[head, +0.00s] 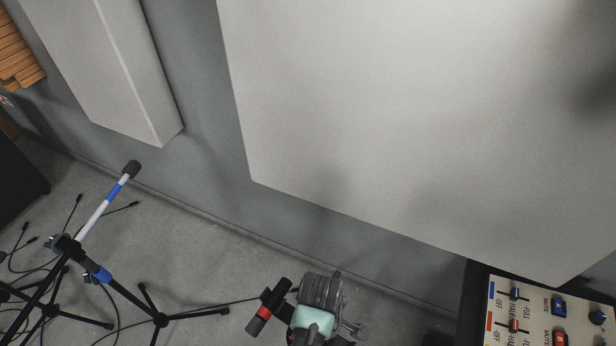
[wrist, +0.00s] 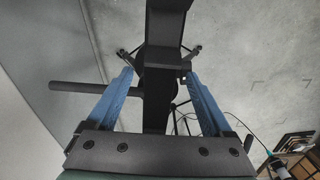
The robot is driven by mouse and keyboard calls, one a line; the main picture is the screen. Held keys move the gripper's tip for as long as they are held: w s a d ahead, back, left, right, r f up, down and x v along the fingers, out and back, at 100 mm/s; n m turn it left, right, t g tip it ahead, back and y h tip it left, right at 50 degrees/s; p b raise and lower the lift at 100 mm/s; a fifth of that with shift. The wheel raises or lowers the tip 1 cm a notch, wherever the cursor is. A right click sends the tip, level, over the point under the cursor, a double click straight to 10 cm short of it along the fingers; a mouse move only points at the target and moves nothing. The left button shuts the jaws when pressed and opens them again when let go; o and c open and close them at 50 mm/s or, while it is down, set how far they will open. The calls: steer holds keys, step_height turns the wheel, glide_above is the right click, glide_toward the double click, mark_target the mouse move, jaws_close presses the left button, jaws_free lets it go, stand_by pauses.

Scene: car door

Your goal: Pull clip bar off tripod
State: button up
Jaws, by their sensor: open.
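In the wrist view, my gripper (wrist: 157,73) is open, with one blue finger on each side of a thick black upright part. This seems to belong to the clip bar, but I cannot be sure. A thin black bar (wrist: 82,88) sticks out to the left behind the left finger. Tripod legs (wrist: 195,50) show beyond, over the floor. I cannot tell whether the fingers touch the black part.
A control panel (head: 550,318) is at the lower right. Large pale panels (head: 420,110) line the wall. Cables lie on the grey floor (head: 200,255).

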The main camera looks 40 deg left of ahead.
steer(key=shift+c, duration=0.3)
jaws_close()
steer(key=shift+r, duration=0.2)
steer(key=shift+w+r, duration=0.1)
steer(key=shift+r, duration=0.2)
step_height(320, 180, up, 16)
steer(key=p, duration=0.7)
stand_by(1.2)
